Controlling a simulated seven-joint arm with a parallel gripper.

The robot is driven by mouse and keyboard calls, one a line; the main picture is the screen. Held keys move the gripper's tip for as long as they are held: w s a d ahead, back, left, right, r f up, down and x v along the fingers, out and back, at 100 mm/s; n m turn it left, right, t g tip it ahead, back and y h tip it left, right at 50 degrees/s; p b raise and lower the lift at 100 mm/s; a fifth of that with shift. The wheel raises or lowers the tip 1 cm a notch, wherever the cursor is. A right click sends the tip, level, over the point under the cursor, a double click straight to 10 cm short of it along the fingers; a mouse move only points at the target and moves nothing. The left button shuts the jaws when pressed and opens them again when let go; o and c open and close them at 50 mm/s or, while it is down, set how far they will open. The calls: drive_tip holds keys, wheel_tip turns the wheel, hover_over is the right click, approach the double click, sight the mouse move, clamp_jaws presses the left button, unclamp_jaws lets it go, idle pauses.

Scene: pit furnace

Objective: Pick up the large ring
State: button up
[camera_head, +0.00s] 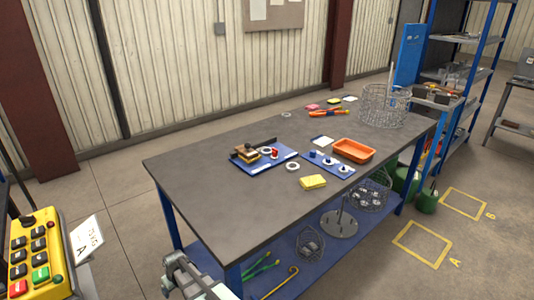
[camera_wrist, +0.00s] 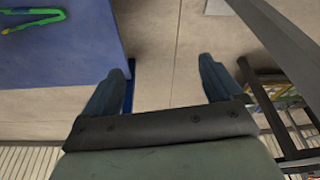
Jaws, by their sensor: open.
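Several rings show in the head view. A pale ring (camera_head: 292,166) lies flat on the grey table (camera_head: 205,180), just right of a blue tray (camera_head: 243,164). Another ring (camera_head: 266,151) lies in that tray, beside a wood-coloured block and a small red part. A third ring (camera_head: 286,114) lies near the table's back edge and looks smaller. I cannot tell for sure which is the large one. My gripper (camera_wrist: 163,78) is open and empty in the wrist view, with bare floor between its fingers, away from the rings.
A blue plate with pegs (camera_head: 328,162), a yellow block (camera_head: 313,182) and an orange bin (camera_head: 354,150) stand near the rings. A wire basket (camera_head: 384,106) stands at the table's far right. A blue lower shelf (camera_wrist: 70,55) is close to my gripper. The table's left end is clear.

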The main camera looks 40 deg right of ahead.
drive_tip(key=w+d+r+n+t, duration=0.1)
drive_tip(key=w+r+t, duration=0.2)
drive_tip(key=w+r, duration=0.9)
drive_tip(key=w+r+t, duration=0.3)
drive_tip(key=w+r, duration=0.7)
drive_tip(key=r, duration=0.5)
drive_tip(key=w+d+r+t, duration=0.1)
drive_tip(key=w+d+r, duration=0.6)
drive_tip(key=r, duration=0.4)
drive_tip(key=s+d+r+m+g+h, duration=0.1)
drive_tip(key=s+d+m, duration=0.1)
drive_tip(key=d, duration=1)
drive_tip(key=s+d+r+m+g+h, duration=0.1)
drive_tip(key=d+r, duration=0.1)
drive_tip(key=d, duration=1.1)
drive_tip(key=s+d+r+m+g, duration=0.1)
drive_tip(key=s+d, duration=0.4)
drive_tip(key=d, duration=0.4)
drive_tip(key=s+d+r+m+g, duration=0.15)
drive_tip(key=s+d, duration=0.25)
drive_tip(key=d, duration=0.4)
drive_tip(key=s+d+r+m+g, duration=0.1)
drive_tip(key=s+d+m+g, duration=0.1)
drive_tip(key=s+d, duration=0.5)
hover_over(270, 153)
drive_tip(key=shift+n+t, duration=0.25)
wheel_tip(270, 153, down, 8)
drive_tip(key=shift+w+r, duration=0.1)
drive_tip(key=shift+x, duration=2.8)
drive_tip(key=shift+a, duration=0.2)
